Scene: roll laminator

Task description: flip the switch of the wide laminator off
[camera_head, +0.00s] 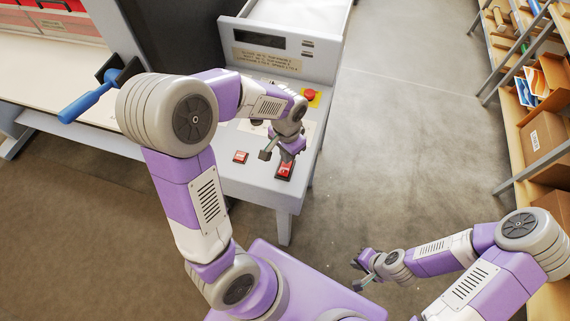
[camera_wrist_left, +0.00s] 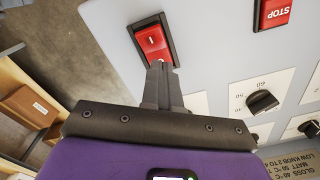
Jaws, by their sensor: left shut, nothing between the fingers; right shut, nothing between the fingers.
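The wide laminator (camera_head: 250,185) has a pale grey control panel near the top centre of the head view. Its red rocker switch (camera_head: 286,171) sits in a black frame near the panel's front right corner. In the wrist view, the switch (camera_wrist_left: 151,38) shows a white line mark. Which side is pressed in, I cannot tell. My left gripper (camera_head: 287,157) is shut and empty, right at the switch. In the wrist view its fingertips (camera_wrist_left: 159,66) overlap the switch's lower end; whether they touch it is unclear. My right gripper (camera_head: 360,264) is shut and empty above the floor.
A dark knob (camera_wrist_left: 262,102) and other dials are nearby. A red emergency button (camera_head: 310,95) on yellow is farther back. A blue handle (camera_head: 90,101) sticks out at left. Shelves with boxes (camera_head: 543,145) stand right; open floor lies between.

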